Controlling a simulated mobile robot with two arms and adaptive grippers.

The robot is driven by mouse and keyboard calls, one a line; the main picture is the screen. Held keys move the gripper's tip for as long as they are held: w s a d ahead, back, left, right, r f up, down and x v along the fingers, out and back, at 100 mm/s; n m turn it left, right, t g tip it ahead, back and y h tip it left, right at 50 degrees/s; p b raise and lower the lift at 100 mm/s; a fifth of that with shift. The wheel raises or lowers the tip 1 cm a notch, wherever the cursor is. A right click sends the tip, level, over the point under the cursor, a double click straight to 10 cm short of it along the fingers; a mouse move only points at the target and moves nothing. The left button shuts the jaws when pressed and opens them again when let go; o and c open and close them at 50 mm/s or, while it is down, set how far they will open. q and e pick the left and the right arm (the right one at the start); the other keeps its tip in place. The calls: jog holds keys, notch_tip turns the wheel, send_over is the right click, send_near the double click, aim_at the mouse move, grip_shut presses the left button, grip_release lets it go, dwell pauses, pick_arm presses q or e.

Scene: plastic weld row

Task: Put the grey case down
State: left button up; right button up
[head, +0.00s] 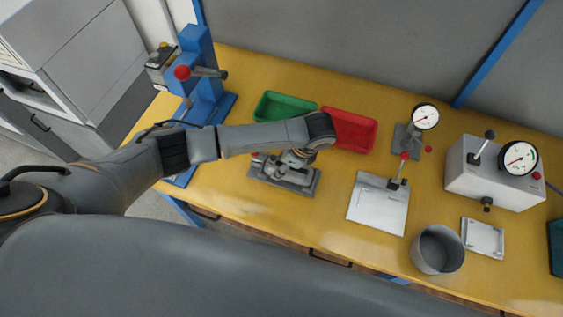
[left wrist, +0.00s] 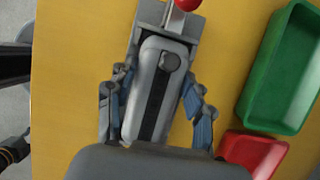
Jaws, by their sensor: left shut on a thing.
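The grey case (left wrist: 152,75) is a long rounded block with a dark slot and a round knob. It lies between the fingers of my left gripper (left wrist: 157,108), which is shut on it. In the head view my left gripper (head: 293,162) points down over a grey fixture (head: 265,178) near the table's front edge. The fixture's grey end and red ball (left wrist: 187,4) show just beyond the case in the left wrist view. The gripper and arm largely hide the case in the head view. I cannot tell whether the case touches the fixture. My right gripper is not in view.
A green tray (head: 268,106) and a red tray (head: 369,139) stand just behind on the yellow table (head: 330,210). A blue press (head: 201,75) stands at the left. A silver plate clamp (head: 378,207), dial gauge (head: 425,117), grey pot (head: 437,250) and gauge box (head: 490,178) stand to the right.

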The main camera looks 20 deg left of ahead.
pick_arm(q)
jog(key=shift+f, duration=0.15)
jog(key=o, duration=1.2)
jog(key=shift+r, duration=0.2)
jog(key=b+v, duration=0.1)
jog(key=v, duration=0.6)
jog(key=shift+d+r+b, duration=0.2)
jog(key=shift+d+b, duration=0.05)
jog(key=shift+b, duration=0.05)
jog(key=p+v, duration=0.2)
jog(key=v, duration=0.2)
jog(key=shift+r, duration=0.25)
